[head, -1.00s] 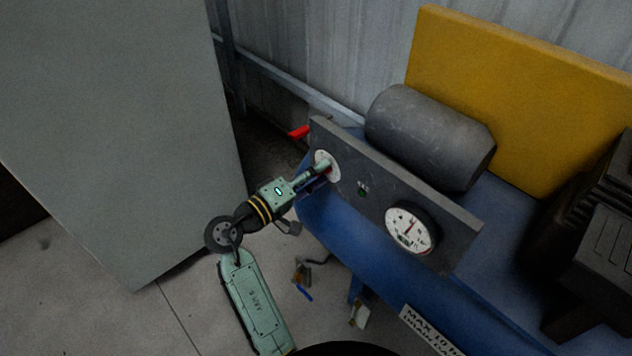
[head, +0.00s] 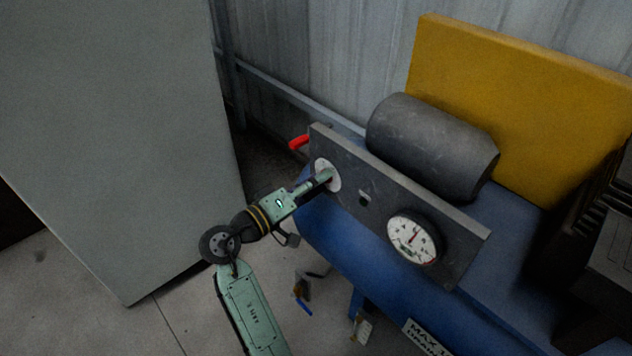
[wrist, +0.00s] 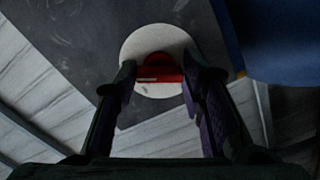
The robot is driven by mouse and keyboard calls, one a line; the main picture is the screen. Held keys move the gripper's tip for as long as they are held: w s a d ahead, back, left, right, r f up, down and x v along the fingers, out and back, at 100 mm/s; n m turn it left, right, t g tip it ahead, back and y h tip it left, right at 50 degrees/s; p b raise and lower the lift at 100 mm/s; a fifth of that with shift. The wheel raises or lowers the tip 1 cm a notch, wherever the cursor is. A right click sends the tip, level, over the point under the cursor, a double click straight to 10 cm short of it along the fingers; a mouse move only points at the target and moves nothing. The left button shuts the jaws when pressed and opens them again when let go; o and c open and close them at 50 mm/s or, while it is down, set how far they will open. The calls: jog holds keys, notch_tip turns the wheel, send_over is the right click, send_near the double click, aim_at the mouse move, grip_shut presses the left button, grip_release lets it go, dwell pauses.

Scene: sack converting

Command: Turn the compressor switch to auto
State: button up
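The compressor switch is a red knob (wrist: 160,74) on a round white plate (head: 327,174), at the left end of a dark grey panel (head: 385,205). My gripper (head: 326,177) is at the plate in the head view and hides the knob there. In the wrist view my gripper (wrist: 158,76) has one finger on each side of the red knob. The knob fills the space between the fingertips, and they appear to touch its ends. A pale mark shows on the knob's lower left. The plate's position lettering is not readable.
A white pressure gauge (head: 413,238) and a small dark indicator (head: 362,199) are on the panel. A red handle (head: 299,142) sticks out behind it. The blue tank (head: 350,245) lies below. A large grey cabinet (head: 115,140) stands at left, with floor between.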

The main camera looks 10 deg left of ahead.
jog(key=o, duration=0.4)
jog(key=shift+c, duration=0.2)
jog(key=v, duration=1.2)
